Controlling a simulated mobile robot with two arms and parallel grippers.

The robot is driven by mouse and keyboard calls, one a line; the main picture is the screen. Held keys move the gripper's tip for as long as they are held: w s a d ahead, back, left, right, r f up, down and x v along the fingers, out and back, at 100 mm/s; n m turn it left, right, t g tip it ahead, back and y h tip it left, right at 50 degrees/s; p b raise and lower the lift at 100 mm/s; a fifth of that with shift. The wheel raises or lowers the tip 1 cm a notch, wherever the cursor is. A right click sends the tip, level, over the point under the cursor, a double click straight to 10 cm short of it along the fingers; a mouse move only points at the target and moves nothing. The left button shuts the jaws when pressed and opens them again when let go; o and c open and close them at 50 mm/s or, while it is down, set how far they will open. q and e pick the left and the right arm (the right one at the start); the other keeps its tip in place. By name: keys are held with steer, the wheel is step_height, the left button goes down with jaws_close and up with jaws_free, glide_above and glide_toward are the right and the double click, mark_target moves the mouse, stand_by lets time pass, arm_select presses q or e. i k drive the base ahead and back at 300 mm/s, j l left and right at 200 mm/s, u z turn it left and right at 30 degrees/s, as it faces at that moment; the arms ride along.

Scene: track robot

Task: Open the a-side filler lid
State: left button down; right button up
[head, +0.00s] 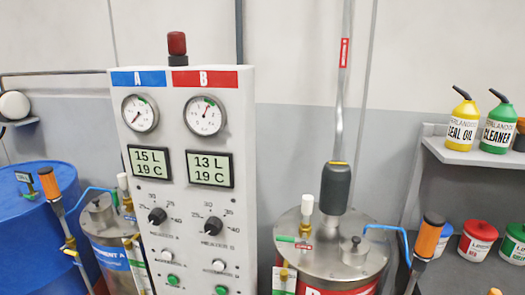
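The A-side tank (106,252) is a steel drum with a blue label, left of the control cabinet and partly hidden by it. On its top sits a small grey round filler lid (99,212) with a dark knob. The lid looks shut, lying flat on the tank top. A blue hose or handle (88,191) curves close beside the lid. Neither of my grippers shows in the head view.
The control cabinet (185,130) stands right of the A tank. A similar B tank (330,245) with its own lid (354,250) is further right. An orange-topped post (49,184) and a blue barrel (40,230) stand left. A shelf (470,155) with bottles is far right.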

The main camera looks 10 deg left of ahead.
mark_target(97, 206)
steer(key=u, duration=1.35)
steer(key=i+j+z, duration=0.5)
steer(key=i+j, duration=0.15)
steer(key=j, duration=0.15)
steer(key=i+j+z, duration=0.25)
steer(key=j, duration=0.2)
